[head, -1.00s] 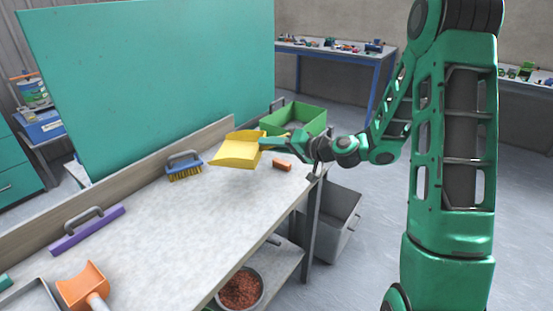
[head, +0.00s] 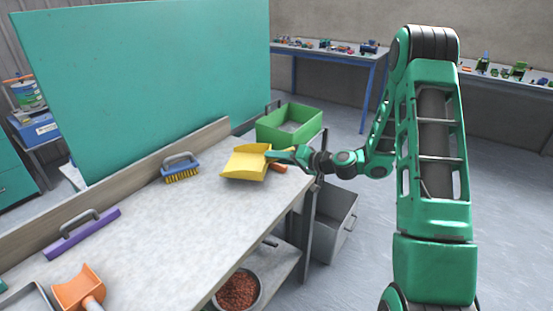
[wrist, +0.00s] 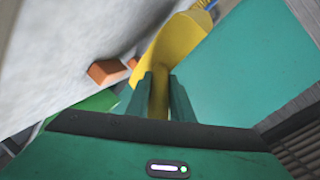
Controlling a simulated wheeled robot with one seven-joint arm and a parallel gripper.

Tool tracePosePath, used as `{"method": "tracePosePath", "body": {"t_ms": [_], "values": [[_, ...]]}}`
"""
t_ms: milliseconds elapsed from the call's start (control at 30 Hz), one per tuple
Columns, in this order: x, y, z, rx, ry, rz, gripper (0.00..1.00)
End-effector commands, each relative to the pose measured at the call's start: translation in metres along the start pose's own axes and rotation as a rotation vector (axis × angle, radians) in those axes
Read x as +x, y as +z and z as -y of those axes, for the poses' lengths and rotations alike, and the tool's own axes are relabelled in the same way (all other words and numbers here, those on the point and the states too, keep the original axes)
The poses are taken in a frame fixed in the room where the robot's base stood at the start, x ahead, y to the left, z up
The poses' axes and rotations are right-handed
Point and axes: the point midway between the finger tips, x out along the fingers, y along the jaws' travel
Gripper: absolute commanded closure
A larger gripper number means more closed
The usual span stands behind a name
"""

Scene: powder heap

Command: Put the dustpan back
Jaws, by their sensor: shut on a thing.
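The yellow dustpan (head: 246,162) is at the far right part of the workbench, low over the top; I cannot tell whether it touches the surface. My gripper (head: 279,155) is shut on its handle. In the wrist view the yellow handle (wrist: 160,92) runs between the two fingers of my gripper (wrist: 160,88), with the pan beyond at the top. An orange-brown block (head: 280,168) lies by the gripper, partly hidden behind the handle or fingers; it also shows in the wrist view (wrist: 105,71).
A blue brush (head: 180,168) stands left of the dustpan. A green bin (head: 290,139) is beyond the bench end. A purple tool (head: 82,235) and an orange scoop (head: 77,290) lie nearer. The bench top (head: 170,220) is clear in the middle.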

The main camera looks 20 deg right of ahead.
Motion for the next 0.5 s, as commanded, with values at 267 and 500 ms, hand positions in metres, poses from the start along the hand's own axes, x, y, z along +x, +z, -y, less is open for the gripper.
{"method": "tracePosePath", "body": {"t_ms": [267,500], "values": [[0.0015,0.0023,-0.0026,0.0,-0.001,0.0,1.0],[0.0028,0.0056,-0.0077,0.001,-0.001,0.0,1.0]]}}
